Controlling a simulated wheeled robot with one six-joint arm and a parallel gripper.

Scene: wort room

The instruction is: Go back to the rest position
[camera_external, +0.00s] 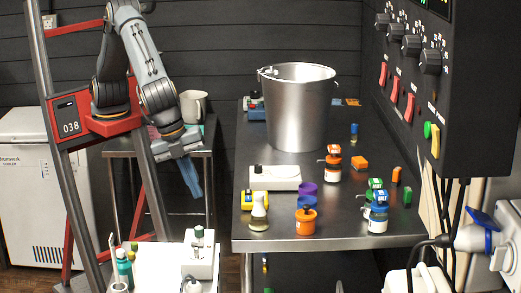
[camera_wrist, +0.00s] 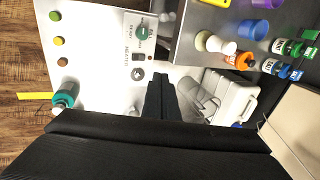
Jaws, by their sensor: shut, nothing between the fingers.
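My gripper (camera_external: 192,180) hangs from the grey arm in the external view, left of the steel table and above the white bench with the small stirrer device. Its blue fingers point down, close together and empty. In the wrist view the dark fingers (camera_wrist: 160,92) are together in the middle of the picture, over the edge of the white bench. Nothing is held, and no object touches the fingers.
The steel table (camera_external: 335,231) carries a metal bucket (camera_external: 297,110), bottles, a flask (camera_external: 259,212) and small blocks. A white stirrer device (camera_external: 199,257) and a teal bottle (camera_external: 124,266) stand below my gripper. A control panel (camera_external: 425,75) is on the right wall.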

